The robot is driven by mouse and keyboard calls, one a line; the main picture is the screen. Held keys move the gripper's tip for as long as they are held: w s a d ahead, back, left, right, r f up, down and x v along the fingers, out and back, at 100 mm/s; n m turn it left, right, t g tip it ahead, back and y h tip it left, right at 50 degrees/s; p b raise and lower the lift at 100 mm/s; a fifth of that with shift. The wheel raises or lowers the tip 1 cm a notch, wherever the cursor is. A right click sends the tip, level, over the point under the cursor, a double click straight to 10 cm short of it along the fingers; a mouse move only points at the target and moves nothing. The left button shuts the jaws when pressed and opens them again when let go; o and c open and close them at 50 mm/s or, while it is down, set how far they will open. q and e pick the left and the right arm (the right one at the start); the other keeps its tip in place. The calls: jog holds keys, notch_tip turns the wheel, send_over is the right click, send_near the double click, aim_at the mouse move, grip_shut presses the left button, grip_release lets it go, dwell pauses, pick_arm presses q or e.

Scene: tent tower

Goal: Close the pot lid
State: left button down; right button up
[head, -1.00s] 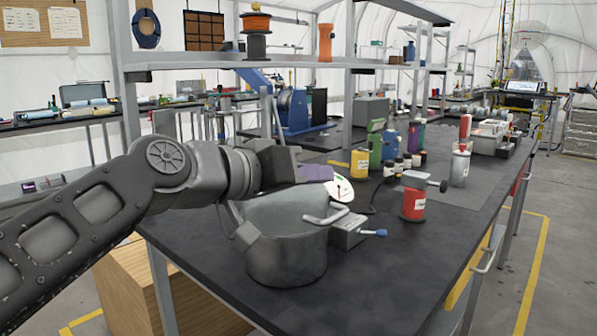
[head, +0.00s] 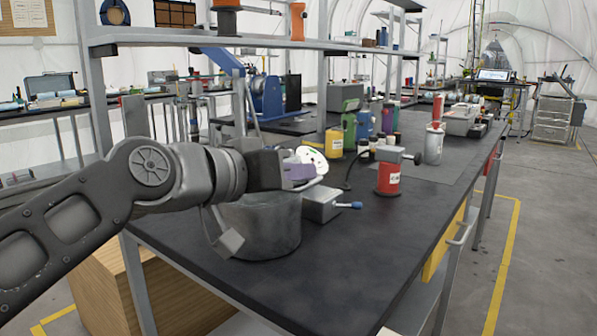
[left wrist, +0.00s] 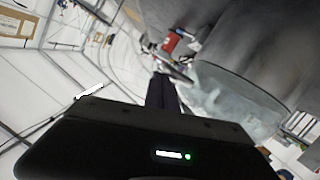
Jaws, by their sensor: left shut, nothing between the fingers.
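A grey metal pot (head: 262,230) stands on the dark bench at the near left. In the left wrist view the pot (left wrist: 240,105) is a tilted grey cylinder right of the fingers. My left gripper (head: 303,173), with purple fingers, is shut and empty. It appears over the pot's upper edge in the head view; I cannot tell whether it touches. The fingers (left wrist: 163,88) are together in the left wrist view. My gripper and wrist hide most of the pot's top, so I cannot make out the lid or its position. A grey block-ended part hangs at the pot's left side.
A grey box with a blue-tipped lever (head: 322,205) sits just right of the pot. A red canister (head: 389,178), a yellow one (head: 334,142) and other bottles stand behind. The front right bench surface (head: 360,255) is clear. A shelf post rises at left.

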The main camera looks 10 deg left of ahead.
pick_arm(q)
jog(key=shift+d+f, duration=0.1)
jog(key=shift+f, duration=0.25)
pick_arm(e)
jog(key=shift+r, duration=0.1)
